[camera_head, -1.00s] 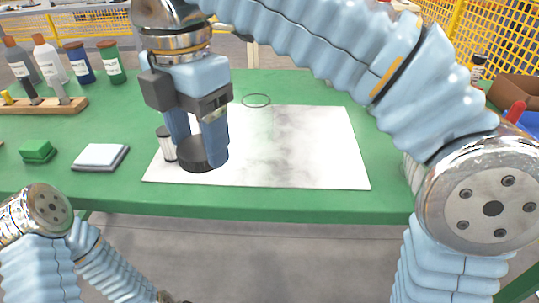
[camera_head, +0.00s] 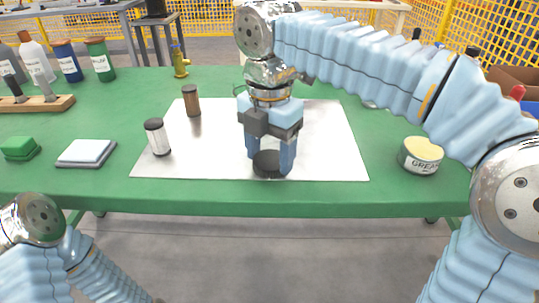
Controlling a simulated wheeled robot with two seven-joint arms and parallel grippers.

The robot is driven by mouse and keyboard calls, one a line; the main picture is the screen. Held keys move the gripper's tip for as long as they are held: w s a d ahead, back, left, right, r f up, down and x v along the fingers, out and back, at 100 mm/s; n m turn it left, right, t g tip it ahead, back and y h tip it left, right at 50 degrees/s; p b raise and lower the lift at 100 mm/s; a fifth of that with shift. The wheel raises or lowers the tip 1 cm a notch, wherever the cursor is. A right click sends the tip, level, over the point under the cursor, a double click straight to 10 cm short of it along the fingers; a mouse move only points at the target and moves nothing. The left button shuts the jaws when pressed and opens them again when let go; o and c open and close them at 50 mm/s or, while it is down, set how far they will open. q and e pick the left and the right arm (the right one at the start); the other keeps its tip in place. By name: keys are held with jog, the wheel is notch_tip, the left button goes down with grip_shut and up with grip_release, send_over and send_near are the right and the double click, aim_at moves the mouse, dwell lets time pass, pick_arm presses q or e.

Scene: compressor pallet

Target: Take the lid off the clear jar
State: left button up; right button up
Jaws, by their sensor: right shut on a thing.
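My right gripper (camera_head: 272,169) points down over the white sheet (camera_head: 330,150) and is shut on a dark round piece (camera_head: 268,160) between its fingertips. The piece is short and black, like a lid or cap. I cannot tell whether it touches the sheet. A small pale cylinder (camera_head: 158,141) with dark ends stands upright on the left part of the sheet, apart from the gripper. I cannot tell whether it is the clear jar, and no other clear jar is plainly visible. My left gripper is out of view.
A brown cylinder (camera_head: 191,101) stands at the sheet's back left. A grease tin (camera_head: 421,157) stands right on the green table (camera_head: 330,195). A white pad (camera_head: 86,152), a green block (camera_head: 19,148), a wooden tool rack (camera_head: 45,104) and several bottles are left. The sheet's right part is clear.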

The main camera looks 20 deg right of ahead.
jog(key=shift+f, duration=0.3)
jog(key=o, duration=1.2)
